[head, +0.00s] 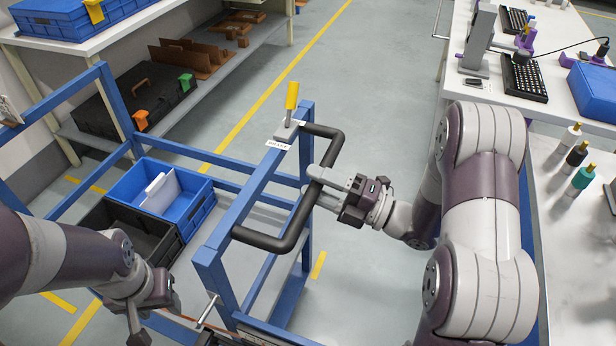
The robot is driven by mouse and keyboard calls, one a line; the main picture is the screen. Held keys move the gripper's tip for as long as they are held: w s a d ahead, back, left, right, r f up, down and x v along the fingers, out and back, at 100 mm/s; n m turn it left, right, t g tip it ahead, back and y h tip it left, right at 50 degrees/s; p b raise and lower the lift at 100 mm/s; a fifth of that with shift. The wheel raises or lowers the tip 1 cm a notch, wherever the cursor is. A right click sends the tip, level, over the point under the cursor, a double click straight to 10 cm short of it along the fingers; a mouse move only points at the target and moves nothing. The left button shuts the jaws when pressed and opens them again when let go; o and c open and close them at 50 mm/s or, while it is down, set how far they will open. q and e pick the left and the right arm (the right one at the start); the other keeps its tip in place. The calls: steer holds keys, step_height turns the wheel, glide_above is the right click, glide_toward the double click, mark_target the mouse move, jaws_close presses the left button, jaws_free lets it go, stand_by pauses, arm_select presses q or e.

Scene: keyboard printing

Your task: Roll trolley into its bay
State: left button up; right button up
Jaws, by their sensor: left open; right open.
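The trolley is a blue frame (210,245) with a black handle (272,243) on its near right side. A yellow-topped lever (291,97) stands upright on a labelled plate at the frame's top corner. My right gripper (322,184) is open, with its fingers at the handle's long bar; I cannot tell whether they touch it. My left gripper (140,318) is open at the lower left, apart from the handle. Yellow floor lines (245,118) run beside and under the trolley; the picture does not show clearly which mark the bay.
A blue bin (202,205) and a dark bin (160,249) sit inside the frame. A shelf (232,55) stands at the back left. A white bench (448,85) with keyboards stands at the right. Grey floor (375,75) between them is clear.

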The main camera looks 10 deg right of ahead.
steer(key=shift+x, duration=1.1)
steer(key=shift+c, duration=0.4)
jaws_close()
